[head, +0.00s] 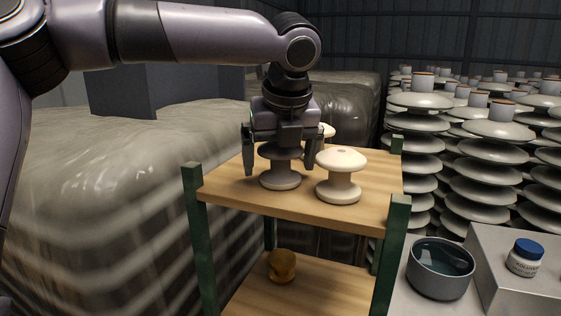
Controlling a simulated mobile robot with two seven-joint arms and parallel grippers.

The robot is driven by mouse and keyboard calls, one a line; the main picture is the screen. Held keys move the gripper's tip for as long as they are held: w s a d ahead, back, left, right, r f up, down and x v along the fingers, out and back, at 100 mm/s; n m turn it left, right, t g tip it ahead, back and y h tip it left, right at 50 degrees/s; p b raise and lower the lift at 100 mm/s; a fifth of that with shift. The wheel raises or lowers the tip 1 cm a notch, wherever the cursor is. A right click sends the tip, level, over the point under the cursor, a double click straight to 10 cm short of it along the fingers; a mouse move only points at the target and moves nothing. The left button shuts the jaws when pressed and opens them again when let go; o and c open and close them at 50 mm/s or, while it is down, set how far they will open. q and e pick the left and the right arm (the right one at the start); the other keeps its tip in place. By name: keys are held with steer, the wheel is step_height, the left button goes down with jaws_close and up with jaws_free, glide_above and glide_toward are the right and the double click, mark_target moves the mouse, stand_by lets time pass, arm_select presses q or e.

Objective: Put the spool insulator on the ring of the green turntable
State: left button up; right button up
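My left gripper (279,160) points down over the upper wooden shelf, its two fingers spread on either side of a spool insulator (281,180). The upper disc of that spool is shaded and partly covered by the gripper; its pale lower disc stands upright on the shelf. The gripper looks open, with the fingers apart from the spool. A second cream spool insulator (340,176) stands upright just to the right, close to the right finger. A third pale piece (327,131) shows partly behind the gripper. No green turntable is in view. My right gripper is not in view.
The shelf (238,190) has green corner posts (397,212). A brown object (281,265) lies on the lower board. At right are a grey bowl (440,268), a blue-capped jar (525,258) and tall insulator stacks (490,185). Wrapped bulky goods (110,210) fill the left.

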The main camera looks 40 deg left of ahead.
arm_select(q)
steer(key=c, duration=1.2)
steer(key=shift+r, duration=0.1)
steer(key=shift+r, duration=0.1)
step_height(320, 180, up, 20)
steer(key=shift+f, duration=0.25)
